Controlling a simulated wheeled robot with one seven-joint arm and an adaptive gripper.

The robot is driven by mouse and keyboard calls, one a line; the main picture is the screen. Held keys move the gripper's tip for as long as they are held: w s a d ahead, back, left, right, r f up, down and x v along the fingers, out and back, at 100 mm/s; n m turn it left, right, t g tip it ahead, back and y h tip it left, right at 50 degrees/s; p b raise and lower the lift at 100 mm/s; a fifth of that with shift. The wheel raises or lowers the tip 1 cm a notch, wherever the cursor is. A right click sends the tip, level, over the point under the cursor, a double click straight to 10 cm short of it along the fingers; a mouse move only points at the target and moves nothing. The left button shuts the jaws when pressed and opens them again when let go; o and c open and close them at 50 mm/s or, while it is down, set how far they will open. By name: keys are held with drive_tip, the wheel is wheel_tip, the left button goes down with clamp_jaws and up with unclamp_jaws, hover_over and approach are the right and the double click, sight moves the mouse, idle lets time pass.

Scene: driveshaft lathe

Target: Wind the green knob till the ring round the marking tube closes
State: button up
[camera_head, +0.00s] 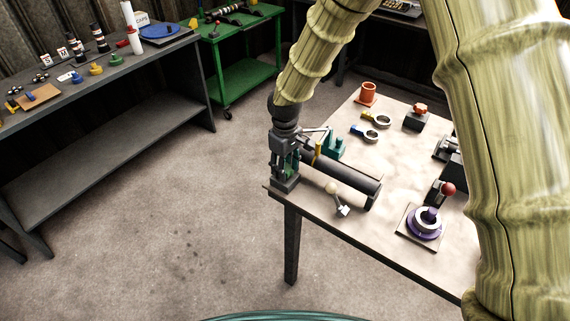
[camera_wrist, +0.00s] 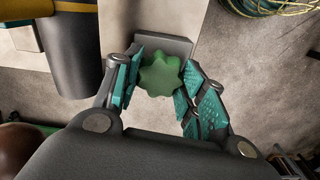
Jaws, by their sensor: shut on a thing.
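My gripper (camera_head: 290,163) points down at the near left corner of the table. In the wrist view, the teal-padded fingers (camera_wrist: 160,88) of my gripper are closed on the green knob (camera_wrist: 160,74), one on each side. The knob has a lobed edge and sits in front of a grey block (camera_wrist: 165,45). The dark marking tube (camera_head: 345,175) lies beside it on the table and shows at the left of the wrist view (camera_wrist: 72,70). A yellow ring (camera_head: 319,152) goes round the tube; I cannot tell whether it has a gap.
A teal block (camera_head: 334,146) stands behind the tube. A lever with a pale ball (camera_head: 331,188) is in front of it. A purple round fixture (camera_head: 424,223) and a red-ball lever (camera_head: 448,189) are at the right.

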drive_tip(key=n+p, duration=0.1)
drive_tip(key=n, duration=0.5)
drive_tip(key=shift+r+n+p, duration=0.1)
drive_tip(key=shift+n+p, duration=0.2)
drive_tip(key=shift+p, duration=0.05)
drive_tip(key=n+p, duration=0.1)
drive_tip(key=n, duration=0.4)
drive_tip(key=shift+n+p, duration=0.3)
drive_tip(key=o, duration=1)
drive_tip(key=shift+o, duration=0.2)
wheel_tip(320, 180, up, 12)
idle(0.4)
